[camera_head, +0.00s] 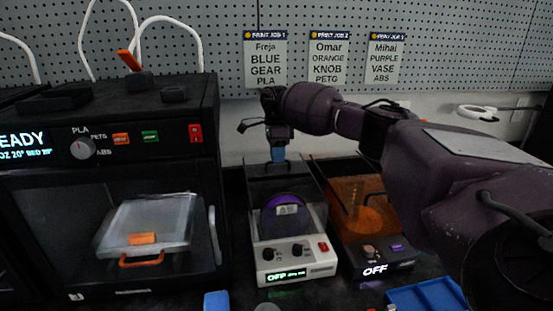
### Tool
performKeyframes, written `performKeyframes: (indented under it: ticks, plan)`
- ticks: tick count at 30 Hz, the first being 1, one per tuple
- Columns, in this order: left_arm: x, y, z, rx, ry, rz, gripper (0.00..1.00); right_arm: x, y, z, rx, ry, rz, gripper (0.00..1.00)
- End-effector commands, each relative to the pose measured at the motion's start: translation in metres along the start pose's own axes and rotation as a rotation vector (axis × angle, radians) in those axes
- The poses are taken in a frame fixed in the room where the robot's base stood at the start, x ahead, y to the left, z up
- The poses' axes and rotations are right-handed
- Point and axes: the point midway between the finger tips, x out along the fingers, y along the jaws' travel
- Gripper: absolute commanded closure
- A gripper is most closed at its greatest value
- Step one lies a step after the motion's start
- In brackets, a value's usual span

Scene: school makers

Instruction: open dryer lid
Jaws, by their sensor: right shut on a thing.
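The white filament dryer (297,271) stands in the middle, with a see-through lid (255,200) and a purple-blue spool (285,214) behind it. Its small display reads OFF. My right gripper (278,155) reaches over from the right and points down at the lid's top rear part. It is shut on what looks like the lid; its fingertips are small and dark here, so the exact hold is hard to see. How far the lid is raised is unclear. My left gripper is not in view.
A second, dark dryer (376,269) with an orange spool (364,219) stands close on the right, under my arm. A printer (110,180) stands close on the left. A blue tray (427,297) and small blue block (216,301) lie in front. Job cards hang on the pegboard.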

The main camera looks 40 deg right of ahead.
Motion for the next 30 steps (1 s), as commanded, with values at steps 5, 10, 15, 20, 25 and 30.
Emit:
performKeyframes:
  ticks: [5, 10, 15, 20, 25, 30]
  plan:
    - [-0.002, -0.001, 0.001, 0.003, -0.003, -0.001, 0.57, -0.003, 0.000, 0.000, 0.000, -0.005, -0.003, 1.00]
    - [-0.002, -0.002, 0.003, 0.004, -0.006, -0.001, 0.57, -0.002, 0.000, 0.000, 0.000, -0.004, -0.003, 0.74]
    - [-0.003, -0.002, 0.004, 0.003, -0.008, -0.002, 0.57, -0.001, 0.000, 0.000, 0.000, -0.002, -0.001, 0.64]
    - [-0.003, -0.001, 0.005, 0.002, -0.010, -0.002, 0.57, -0.001, 0.000, 0.000, 0.000, -0.001, 0.000, 0.64]
    - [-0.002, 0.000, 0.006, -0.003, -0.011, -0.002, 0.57, -0.011, 0.000, 0.001, -0.001, -0.001, -0.001, 0.64]
    - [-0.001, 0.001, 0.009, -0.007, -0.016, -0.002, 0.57, -0.037, -0.001, 0.001, 0.000, -0.002, -0.002, 0.64]
